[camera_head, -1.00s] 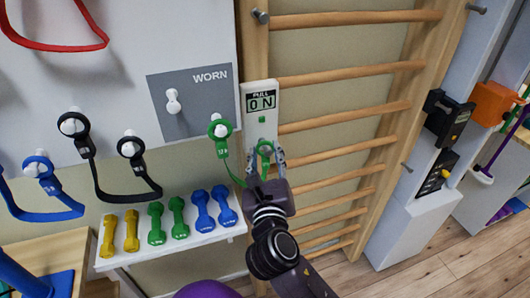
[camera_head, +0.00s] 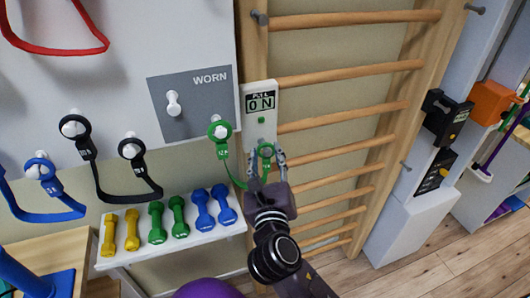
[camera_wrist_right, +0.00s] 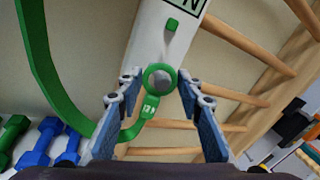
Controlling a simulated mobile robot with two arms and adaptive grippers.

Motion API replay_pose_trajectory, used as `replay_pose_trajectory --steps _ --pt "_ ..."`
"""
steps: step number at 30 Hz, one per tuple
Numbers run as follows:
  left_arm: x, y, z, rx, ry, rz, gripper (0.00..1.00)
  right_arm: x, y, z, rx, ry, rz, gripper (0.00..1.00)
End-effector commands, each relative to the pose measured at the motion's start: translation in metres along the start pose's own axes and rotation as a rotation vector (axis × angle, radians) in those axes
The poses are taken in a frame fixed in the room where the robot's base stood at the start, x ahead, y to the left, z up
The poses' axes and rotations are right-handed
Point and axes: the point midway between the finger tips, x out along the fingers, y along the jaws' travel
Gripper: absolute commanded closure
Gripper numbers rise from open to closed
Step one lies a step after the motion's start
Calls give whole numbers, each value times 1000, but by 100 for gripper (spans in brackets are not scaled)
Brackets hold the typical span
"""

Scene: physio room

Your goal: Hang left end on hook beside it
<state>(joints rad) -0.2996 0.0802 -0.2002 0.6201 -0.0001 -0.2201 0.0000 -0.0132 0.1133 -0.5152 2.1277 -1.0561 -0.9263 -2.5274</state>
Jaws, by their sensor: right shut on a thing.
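A green band (camera_head: 228,172) hangs in a loop between two ring ends. Its left ring (camera_head: 220,130) is around a white peg on the board. Its right ring (camera_head: 266,151) is at my right gripper (camera_head: 267,163), below the white gauge (camera_head: 260,104). In the right wrist view, this right ring (camera_wrist_right: 148,78) surrounds a grey round knob (camera_wrist_right: 159,80), and the fingers of my right gripper (camera_wrist_right: 156,88) close on it from both sides. Whether the ring is seated on the knob is hard to tell. My left gripper is not in view.
A grey WORN panel (camera_head: 190,123) with an empty white peg (camera_head: 173,103) is to the left. Black and blue bands hang further left. A shelf (camera_head: 180,246) with yellow, green and blue dumbbells is below. Wooden wall bars (camera_head: 345,116) stand right of the gauge.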

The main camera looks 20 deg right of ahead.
Motion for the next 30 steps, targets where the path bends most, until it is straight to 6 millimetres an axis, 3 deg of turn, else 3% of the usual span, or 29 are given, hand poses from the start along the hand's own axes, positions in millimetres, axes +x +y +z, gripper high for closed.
replay_pose_trajectory --steps 30 --pt "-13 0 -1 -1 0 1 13 -33 -10 -3 0 -1 0 100"
